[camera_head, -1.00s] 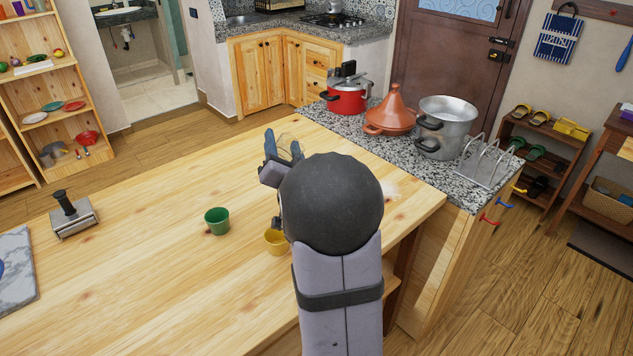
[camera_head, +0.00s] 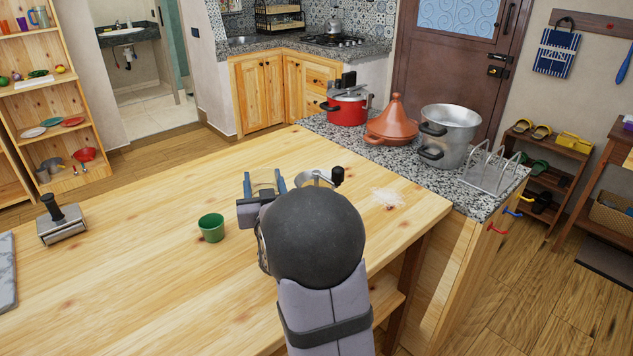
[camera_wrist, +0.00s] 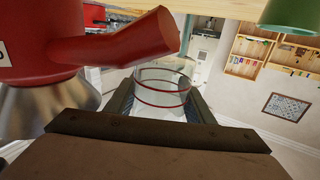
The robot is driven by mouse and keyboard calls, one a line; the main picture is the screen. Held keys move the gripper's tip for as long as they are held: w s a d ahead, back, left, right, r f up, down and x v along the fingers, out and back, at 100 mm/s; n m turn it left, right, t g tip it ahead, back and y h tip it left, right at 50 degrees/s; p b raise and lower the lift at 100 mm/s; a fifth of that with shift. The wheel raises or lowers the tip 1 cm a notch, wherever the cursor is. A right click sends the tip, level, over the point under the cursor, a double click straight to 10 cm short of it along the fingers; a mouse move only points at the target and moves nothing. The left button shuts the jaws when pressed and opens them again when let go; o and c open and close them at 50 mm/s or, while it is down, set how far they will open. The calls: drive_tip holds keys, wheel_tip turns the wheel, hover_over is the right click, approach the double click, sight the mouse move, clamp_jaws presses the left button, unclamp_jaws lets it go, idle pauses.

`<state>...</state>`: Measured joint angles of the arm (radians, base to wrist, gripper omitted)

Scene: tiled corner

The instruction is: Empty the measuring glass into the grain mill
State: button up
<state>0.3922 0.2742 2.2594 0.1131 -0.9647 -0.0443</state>
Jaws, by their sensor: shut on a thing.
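My gripper (camera_head: 263,190) is shut on the clear measuring glass (camera_wrist: 162,92), which has red rings and sits between the fingers in the wrist view. I cannot tell how much it holds. The grain mill stands beside the glass. In the upside-down wrist view its red body and spout (camera_wrist: 125,45) and metal hopper (camera_wrist: 40,108) are close on the left. In the head view only its metal top (camera_head: 316,179) and crank knob (camera_head: 337,177) show past my arm; the rest is hidden.
A green cup (camera_head: 211,228) stands left of my gripper. White grains or powder (camera_head: 388,197) lie scattered on the wooden table (camera_head: 130,270) to the right. A press-like tool (camera_head: 60,222) is farther left. A red pot (camera_head: 346,108), tagine (camera_head: 392,122) and steel pot (camera_head: 447,135) stand on the counter.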

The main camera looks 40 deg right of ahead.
wheel_tip(320, 180, up, 6)
drive_tip(key=w+a+p, duration=0.1)
drive_tip(key=a+p, duration=0.1)
drive_tip(key=p, duration=0.1)
drive_tip(key=shift+w+a+p, duration=0.2)
drive_tip(key=shift+w+p, duration=0.15)
